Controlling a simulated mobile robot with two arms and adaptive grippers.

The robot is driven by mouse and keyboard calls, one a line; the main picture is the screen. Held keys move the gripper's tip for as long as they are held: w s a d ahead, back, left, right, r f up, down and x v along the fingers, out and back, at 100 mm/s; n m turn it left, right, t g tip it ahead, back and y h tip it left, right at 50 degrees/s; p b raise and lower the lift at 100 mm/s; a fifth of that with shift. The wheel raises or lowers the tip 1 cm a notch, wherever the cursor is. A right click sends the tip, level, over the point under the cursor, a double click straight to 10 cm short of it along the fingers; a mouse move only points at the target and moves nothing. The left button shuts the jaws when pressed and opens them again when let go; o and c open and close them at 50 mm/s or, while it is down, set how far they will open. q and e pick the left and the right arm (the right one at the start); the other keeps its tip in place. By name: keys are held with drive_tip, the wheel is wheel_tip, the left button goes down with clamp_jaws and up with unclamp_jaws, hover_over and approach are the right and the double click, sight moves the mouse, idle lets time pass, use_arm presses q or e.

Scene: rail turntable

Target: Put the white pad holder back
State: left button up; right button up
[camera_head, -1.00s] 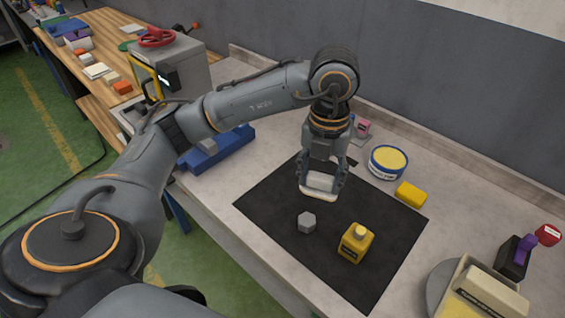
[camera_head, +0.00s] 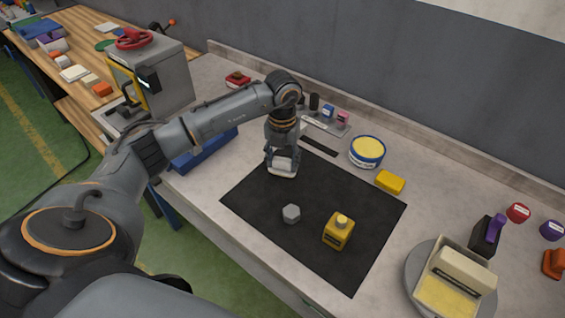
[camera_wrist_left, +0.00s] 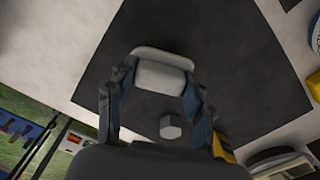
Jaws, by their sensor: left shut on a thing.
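My left gripper (camera_head: 282,165) is shut on the white pad holder (camera_head: 284,173), above the back left part of the black mat (camera_head: 255,200). In the left wrist view the white pad holder (camera_wrist_left: 160,72) sits between the two fingers (camera_wrist_left: 150,95), its pale, rounded block spanning them. The gap between holder and mat is hard to judge. My right gripper is not in view.
Behind are a small rack (camera_head: 327,122) with coloured pieces, a dark strip (camera_head: 319,145), a round yellow tin (camera_head: 367,152) and a yellow block (camera_head: 390,182). A blue tray (camera_head: 205,150) lies left.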

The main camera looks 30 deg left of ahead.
use_arm(q)
drive_tip(key=shift+f+p, duration=0.3)
drive_tip(key=shift+f, duration=0.75)
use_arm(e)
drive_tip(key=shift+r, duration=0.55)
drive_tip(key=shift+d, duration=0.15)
use_arm(q)
drive_tip(key=shift+f, duration=0.15)
drive_tip(key=o, duration=1)
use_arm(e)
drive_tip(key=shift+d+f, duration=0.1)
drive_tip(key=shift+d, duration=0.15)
